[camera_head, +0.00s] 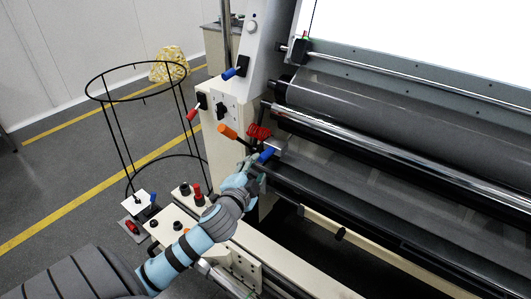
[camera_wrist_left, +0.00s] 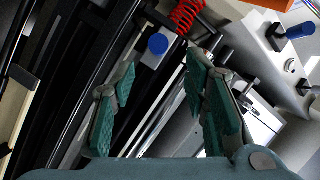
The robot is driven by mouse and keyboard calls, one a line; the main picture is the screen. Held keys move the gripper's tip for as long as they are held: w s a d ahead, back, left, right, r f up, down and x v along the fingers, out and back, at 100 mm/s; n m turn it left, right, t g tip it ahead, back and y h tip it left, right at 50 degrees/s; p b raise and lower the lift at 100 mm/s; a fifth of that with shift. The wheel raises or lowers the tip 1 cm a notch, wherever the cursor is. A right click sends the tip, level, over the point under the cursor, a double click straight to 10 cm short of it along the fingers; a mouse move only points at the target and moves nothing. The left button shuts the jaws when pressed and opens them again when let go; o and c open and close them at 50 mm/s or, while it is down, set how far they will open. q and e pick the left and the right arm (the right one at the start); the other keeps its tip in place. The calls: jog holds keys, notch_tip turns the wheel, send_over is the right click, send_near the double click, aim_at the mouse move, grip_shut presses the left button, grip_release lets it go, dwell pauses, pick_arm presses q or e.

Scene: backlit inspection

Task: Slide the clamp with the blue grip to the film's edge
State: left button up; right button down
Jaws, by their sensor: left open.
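The clamp's blue grip (camera_head: 266,155) is beside the left end of the lower rollers, with a pale metal block behind it. In the left wrist view the blue grip (camera_wrist_left: 158,44) shows end-on as a round disc, just beyond the fingertips. My left gripper (camera_head: 252,166) is right at the grip in the head view. In the wrist view my left gripper (camera_wrist_left: 162,64) is open, with a green-padded finger on each side and nothing held. The dark, glossy film (camera_head: 385,112) lies over the rollers to the right. My right gripper is not seen.
A red coiled cord (camera_head: 259,132) and an orange handle (camera_head: 227,131) are close above my left gripper. Another blue handle (camera_head: 230,73) and a red one (camera_head: 193,114) stick out of the machine's side.

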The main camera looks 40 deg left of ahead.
aim_at(268, 157)
pick_arm(q)
jog(key=b+x, duration=0.1)
jog(key=x, duration=0.9)
jog(key=shift+f, duration=0.1)
jog(key=shift+d, duration=0.1)
grip_shut()
jog(key=shift+d+r+p, duration=0.2)
jog(key=shift+d+p, duration=0.1)
jog(key=shift+p, duration=0.1)
jog(key=shift+d, duration=0.15)
jog(key=shift+f, duration=0.15)
grip_release()
jog(key=shift+w, duration=0.1)
